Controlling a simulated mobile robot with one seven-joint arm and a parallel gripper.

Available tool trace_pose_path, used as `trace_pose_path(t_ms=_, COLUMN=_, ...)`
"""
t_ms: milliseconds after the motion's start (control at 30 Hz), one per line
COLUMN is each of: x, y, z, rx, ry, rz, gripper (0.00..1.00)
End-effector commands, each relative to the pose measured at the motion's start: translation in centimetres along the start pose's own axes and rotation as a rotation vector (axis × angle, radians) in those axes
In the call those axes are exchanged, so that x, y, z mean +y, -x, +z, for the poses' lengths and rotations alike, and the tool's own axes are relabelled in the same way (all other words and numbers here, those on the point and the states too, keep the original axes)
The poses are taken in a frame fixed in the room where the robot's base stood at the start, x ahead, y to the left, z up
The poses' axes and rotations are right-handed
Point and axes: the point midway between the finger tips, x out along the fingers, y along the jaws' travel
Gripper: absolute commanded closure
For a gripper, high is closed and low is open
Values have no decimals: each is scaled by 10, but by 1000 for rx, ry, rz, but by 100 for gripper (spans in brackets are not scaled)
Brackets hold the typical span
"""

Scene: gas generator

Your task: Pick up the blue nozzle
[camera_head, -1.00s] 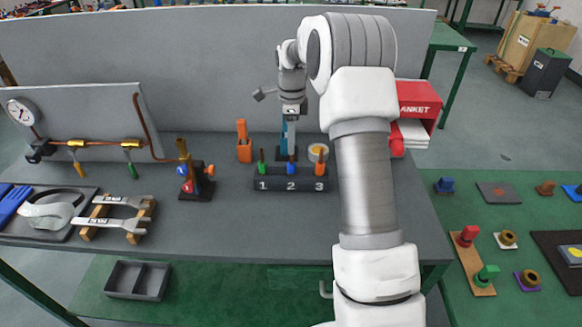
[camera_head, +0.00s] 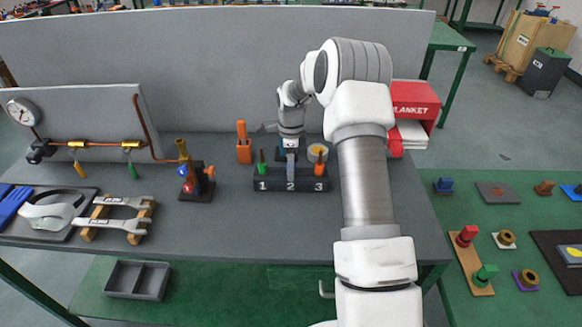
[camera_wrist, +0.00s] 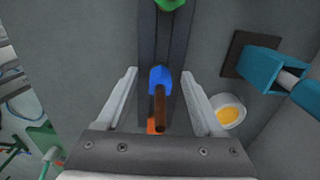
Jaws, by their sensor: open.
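The blue nozzle (camera_wrist: 159,76) stands in the middle of the dark rack (camera_head: 270,186), with a brown stem (camera_wrist: 160,108) pointing toward the wrist camera. My gripper (camera_wrist: 159,77) is open, with one finger on each side of the nozzle and visible gaps between. In the head view my gripper (camera_head: 291,166) is over slot 2 and hides the blue nozzle. The green nozzle (camera_head: 262,168) is in slot 1 and the orange nozzle (camera_head: 319,168) in slot 3. In the wrist view the orange one (camera_wrist: 154,127) is partly hidden behind the brown stem.
A red blanket box (camera_head: 415,98) is at the right. The table in front of the rack is clear.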

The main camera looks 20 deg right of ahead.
Motion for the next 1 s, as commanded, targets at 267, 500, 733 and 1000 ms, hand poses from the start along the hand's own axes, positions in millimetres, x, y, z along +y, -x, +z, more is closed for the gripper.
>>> trace_pose_path(t_ms=267, x=0, y=0, z=0, rx=0, ry=0, rz=0, gripper=75)
trace_pose_path(t_ms=500, x=0, y=1, z=0, rx=0, ry=0, rz=0, gripper=100)
trace_pose_path(t_ms=733, x=0, y=1, z=0, rx=0, ry=0, rz=-1, gripper=100)
trace_pose_path(t_ms=1000, x=-1, y=15, z=1, rx=0, ry=0, rz=-3, gripper=100)
